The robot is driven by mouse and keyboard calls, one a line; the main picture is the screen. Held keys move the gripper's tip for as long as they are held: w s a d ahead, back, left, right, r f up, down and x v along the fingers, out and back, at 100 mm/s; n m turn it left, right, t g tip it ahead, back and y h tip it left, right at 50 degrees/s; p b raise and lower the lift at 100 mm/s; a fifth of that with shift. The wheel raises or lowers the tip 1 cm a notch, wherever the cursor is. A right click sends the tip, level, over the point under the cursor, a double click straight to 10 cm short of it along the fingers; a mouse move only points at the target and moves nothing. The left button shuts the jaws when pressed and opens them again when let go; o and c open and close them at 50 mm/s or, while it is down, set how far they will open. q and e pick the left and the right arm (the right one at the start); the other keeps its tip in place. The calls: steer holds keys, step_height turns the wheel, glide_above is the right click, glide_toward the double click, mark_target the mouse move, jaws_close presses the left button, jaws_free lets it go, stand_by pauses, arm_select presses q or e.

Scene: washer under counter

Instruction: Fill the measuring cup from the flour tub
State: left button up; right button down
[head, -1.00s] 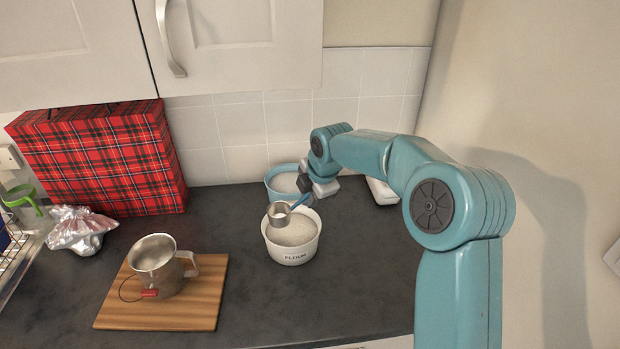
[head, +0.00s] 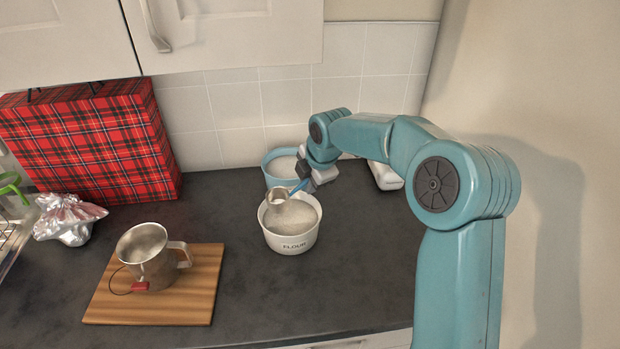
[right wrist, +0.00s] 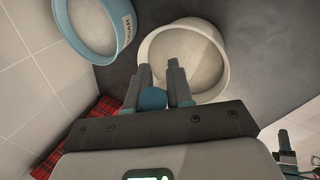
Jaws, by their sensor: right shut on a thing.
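The flour tub (head: 290,244), a white round bowl marked FLOUR and holding pale flour, stands on the dark counter. It also shows in the right wrist view (right wrist: 222,88). My right gripper (head: 303,180) is shut on the blue handle of the small metal measuring cup (head: 277,199). The cup is over the back left part of the tub and looks tilted; I cannot tell whether it touches the flour or holds any. In the right wrist view the blue handle (right wrist: 152,99) sits between the fingers, and the cup's bowl is not clear.
A blue-rimmed tub (head: 281,167) stands close behind the flour tub. A metal mug (head: 150,256) with a red tag stands on a wooden board (head: 190,300) at left. A foil-wrapped bundle (head: 68,217) and a tartan case (head: 95,140) are farther left. The counter right of the tub is clear.

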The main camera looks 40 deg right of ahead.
steer(key=f+b, duration=0.1)
steer(key=f, duration=0.1)
steer(key=f+b, duration=0.3)
steer(key=f, duration=0.1)
steer(key=shift+s+a, duration=0.1)
steer(key=shift+s, duration=0.2)
steer(key=shift+b+x, duration=0.7)
steer(key=shift+x, duration=0.15)
steer(key=shift+s+r, duration=0.2)
steer(key=shift+s, duration=0.1)
steer(key=shift+w+f, duration=0.1)
